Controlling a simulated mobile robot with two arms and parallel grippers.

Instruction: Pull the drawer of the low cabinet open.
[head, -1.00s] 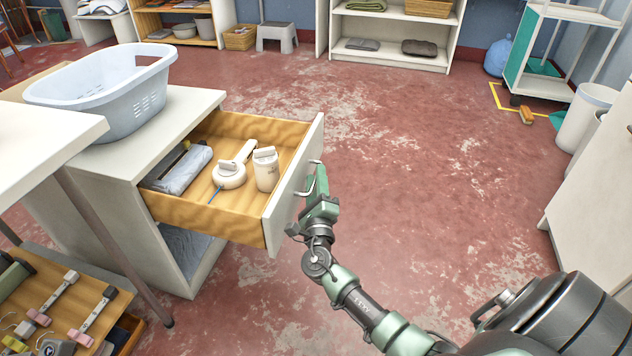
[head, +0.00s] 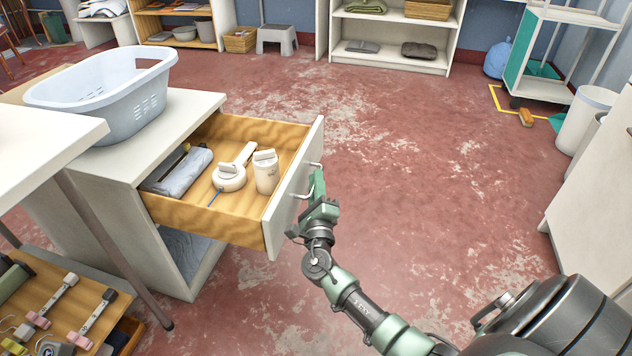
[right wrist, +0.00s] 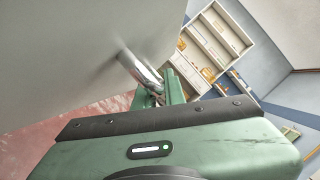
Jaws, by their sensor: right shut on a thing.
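The low cabinet (head: 190,265) stands at the left, with its drawer (head: 200,220) pulled well out. The drawer's white front panel (head: 292,195) faces right and carries a metal bar handle (head: 309,184). My right gripper (head: 318,185) is shut on the handle; the right wrist view shows its fingers (right wrist: 172,92) around the handle bar (right wrist: 141,70). Inside the drawer lie a grey folded cloth (head: 183,172), a white round object with a handle (head: 230,176) and a white canister (head: 265,172). My left gripper is not in view.
A pale blue laundry basket (head: 110,95) sits on the cabinet top. A white table (head: 45,140) and a wooden board with tools (head: 50,310) are at the left. The red floor right of the drawer is clear.

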